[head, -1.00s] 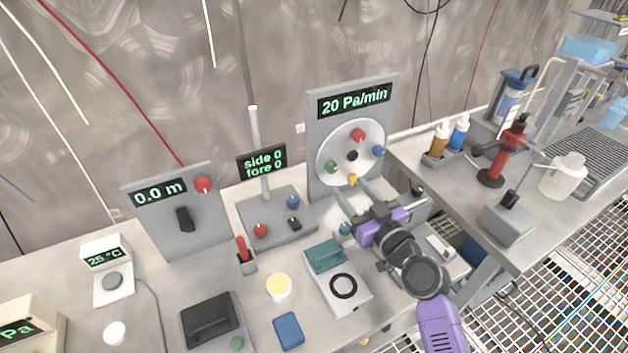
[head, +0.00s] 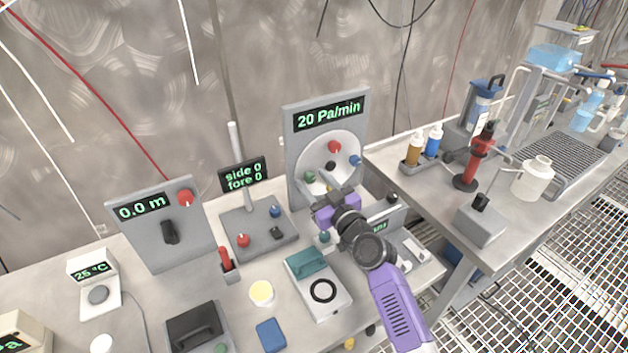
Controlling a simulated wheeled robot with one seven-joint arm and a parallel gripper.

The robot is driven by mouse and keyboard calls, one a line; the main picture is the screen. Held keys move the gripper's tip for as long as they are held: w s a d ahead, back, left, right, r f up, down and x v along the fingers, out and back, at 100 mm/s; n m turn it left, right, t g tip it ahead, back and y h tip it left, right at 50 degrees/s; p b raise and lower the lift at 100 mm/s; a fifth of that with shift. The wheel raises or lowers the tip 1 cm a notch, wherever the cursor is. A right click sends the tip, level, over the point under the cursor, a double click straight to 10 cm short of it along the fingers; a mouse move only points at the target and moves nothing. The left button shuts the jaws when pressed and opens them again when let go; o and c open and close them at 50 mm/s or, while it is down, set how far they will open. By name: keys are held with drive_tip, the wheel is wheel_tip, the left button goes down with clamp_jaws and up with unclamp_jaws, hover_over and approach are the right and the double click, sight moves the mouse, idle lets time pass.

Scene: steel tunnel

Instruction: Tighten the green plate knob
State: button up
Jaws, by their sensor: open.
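The green knob (head: 310,176) is at the lower left of the round white plate (head: 318,150) on the upright grey panel with the "20 Pa/min" display. The same plate carries a red knob (head: 334,146) at the top, a blue knob (head: 355,160) at the right and a black knob (head: 331,166) at the middle. My gripper (head: 326,190) is open in front of the plate's lower part, just below and right of the green knob. The fingertips are small and partly hidden by the hand, so contact cannot be told. The plate's yellow knob is hidden.
A grey box with a teal block (head: 307,262) and black ring lies below my gripper. To the left are the "side 0 fore 0" stand (head: 258,228) and the "0.0 m" panel (head: 150,238). A bench with bottles (head: 433,141) and a red device (head: 477,160) is at the right.

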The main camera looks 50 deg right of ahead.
clamp_jaws()
drive_tip(key=shift+d+m+b, duration=0.1)
drive_tip(key=shift+m+b, duration=0.2)
drive_tip(key=shift+m, duration=2.1)
unclamp_jaws()
drive_tip(key=b+v, duration=0.1)
drive_tip(key=v, duration=0.6)
drive_tip(key=shift+s+b, duration=0.35)
drive_tip(key=shift+s, duration=0.05)
